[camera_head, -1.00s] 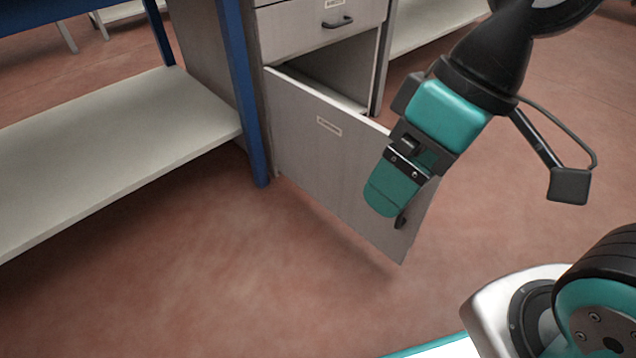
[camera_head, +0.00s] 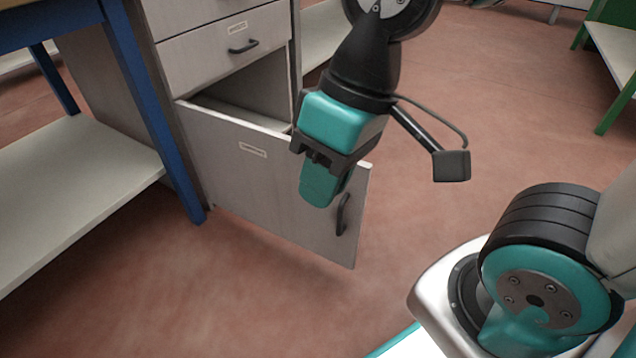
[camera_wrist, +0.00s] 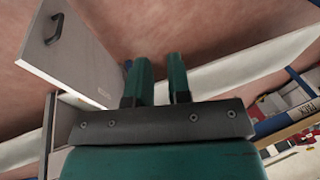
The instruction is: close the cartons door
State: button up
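The cartons door (camera_head: 265,190) is a grey panel under a drawer in a grey cabinet. It stands open, swung out from its left edge, with a small label too blurred to read. Its dark handle (camera_head: 343,215) is near the free right edge. In the wrist view the door (camera_wrist: 85,58) and its handle (camera_wrist: 55,28) are at upper left. My gripper (camera_head: 318,203) points down and overlaps the door's right part in the head view; I cannot tell whether they touch. The wrist view shows my gripper (camera_wrist: 160,62) with a narrow empty gap between its teal fingers.
The cabinet (camera_head: 270,85) has a dark-handled drawer (camera_head: 225,48), shut above the opening. A blue-legged bench (camera_head: 150,110) with a low pale shelf (camera_head: 70,185) stands at left. A green-framed table (camera_head: 618,75) is at far right. The red floor (camera_head: 240,300) before the door is clear.

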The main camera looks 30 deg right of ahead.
jog(key=w+d+f+m+h, duration=0.1)
jog(key=w+f+m, duration=0.1)
jog(key=m, duration=0.2)
jog(key=w+d+f+m+h+b, duration=0.1)
jog(key=w+f+m+h, duration=0.1)
jog(key=w+m, duration=0.1)
jog(key=w+d+f+m+h+b, duration=0.1)
jog(key=w+f+m, duration=0.1)
jog(key=m, duration=0.4)
jog(key=shift+w+d+f, duration=0.2)
jog(key=shift+w+f, duration=0.15)
jog(key=shift+w, duration=0.3)
grip_shut()
jog(key=m+g+h+b, duration=0.1)
jog(key=m+h+b, duration=0.75)
jog(key=m, duration=1.25)
send_near(355, 188)
jog(key=shift+y, duration=0.65)
jog(key=x, duration=0.1)
jog(key=b+x, duration=0.1)
jog(key=x, duration=0.3)
jog(key=shift+s+r, duration=0.1)
jog(key=shift+s, duration=0.3)
jog(key=shift+w+d+r+b, duration=0.15)
jog(key=shift+w+d+b, duration=0.2)
jog(key=shift+d, duration=0.2)
